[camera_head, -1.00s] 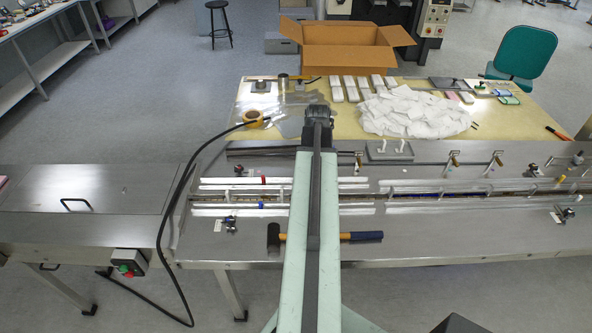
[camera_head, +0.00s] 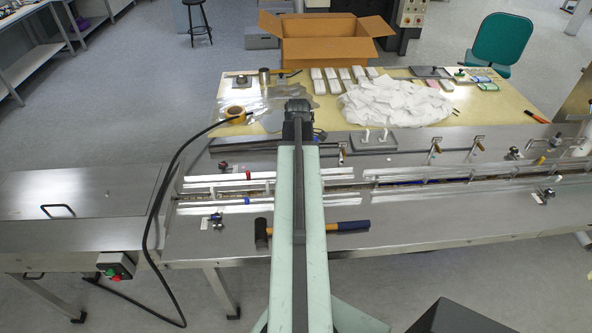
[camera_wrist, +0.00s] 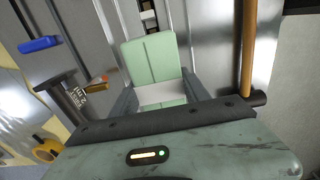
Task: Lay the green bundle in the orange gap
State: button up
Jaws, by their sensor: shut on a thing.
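The green bundle (camera_wrist: 152,62) is pale green with a seam down its middle and a white band near its lower end. It shows in the wrist view, between the two fingers of my gripper (camera_wrist: 160,95), which is shut on it. A metal lane with a slotted, dark and light track (camera_wrist: 149,18) lies just beyond the bundle's far end. I cannot make out the orange gap in either view. In the head view my arm hides the gripper and the bundle. I cannot tell how high the bundle is above the lane.
A hammer (camera_head: 335,227) lies on the steel table in front of the rails (camera_head: 228,204). Its handle (camera_wrist: 247,45) stands close right of my gripper in the wrist view. A black cable (camera_head: 150,230) loops at left.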

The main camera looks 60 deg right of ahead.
jog(key=shift+f+b, duration=3.2)
jog(key=shift+f, duration=0.1)
jog(key=shift+f, duration=0.15)
jog(key=o, duration=1.4)
jog(key=shift+o, duration=0.2)
notch_tip(320, 180, up, 8)
jog(key=p, duration=0.7)
jog(key=shift+s+p, duration=0.1)
jog(key=shift+p, duration=0.3)
jog(key=shift+f, duration=0.1)
